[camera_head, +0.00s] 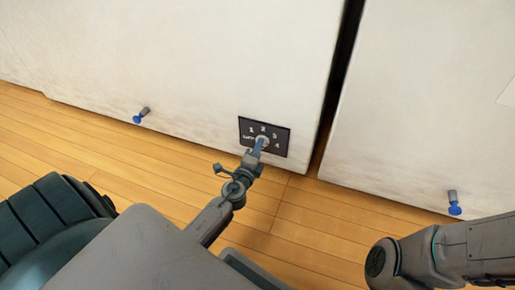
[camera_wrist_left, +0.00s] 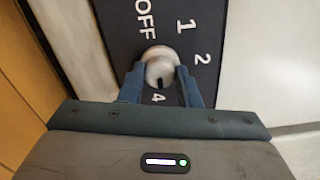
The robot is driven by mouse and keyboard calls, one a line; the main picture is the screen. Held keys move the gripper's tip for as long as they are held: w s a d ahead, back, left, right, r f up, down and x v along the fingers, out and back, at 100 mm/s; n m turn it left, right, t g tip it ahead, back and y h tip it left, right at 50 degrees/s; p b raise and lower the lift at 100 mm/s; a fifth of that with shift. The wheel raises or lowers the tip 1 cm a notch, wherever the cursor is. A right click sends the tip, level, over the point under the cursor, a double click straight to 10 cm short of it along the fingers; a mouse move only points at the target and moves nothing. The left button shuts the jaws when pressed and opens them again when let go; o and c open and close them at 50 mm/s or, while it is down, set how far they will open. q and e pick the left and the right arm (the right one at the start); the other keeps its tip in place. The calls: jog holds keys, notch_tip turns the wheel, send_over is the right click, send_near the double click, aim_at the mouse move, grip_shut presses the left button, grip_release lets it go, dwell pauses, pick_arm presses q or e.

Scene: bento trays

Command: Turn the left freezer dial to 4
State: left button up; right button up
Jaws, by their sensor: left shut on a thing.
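My left gripper (camera_head: 261,144) reaches the dial at the panel's middle. In the left wrist view the round grey dial (camera_wrist_left: 158,52) lies between the two blue fingers of my left gripper (camera_wrist_left: 160,68), which is shut on it. A dark mark on the dial points down toward the 4 (camera_wrist_left: 158,98). OFF, 1 and 2 also show; the 3 is hidden there. My right gripper is out of view.
A second white freezer (camera_head: 430,90) stands at the right, with a dark narrow gap (camera_head: 338,75) between the two. Small blue-tipped pegs (camera_head: 138,117) and (camera_head: 454,208) stick out low on the fronts. The wooden floor (camera_head: 300,225) ahead is clear.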

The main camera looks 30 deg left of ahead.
pick_arm(q)
jog(key=shift+d+m, duration=0.1)
jog(key=shift+m, duration=0.8)
jog(key=o, duration=1)
jog(key=v, duration=1)
jog(key=shift+s, duration=0.4)
jog(key=shift+r, duration=0.1)
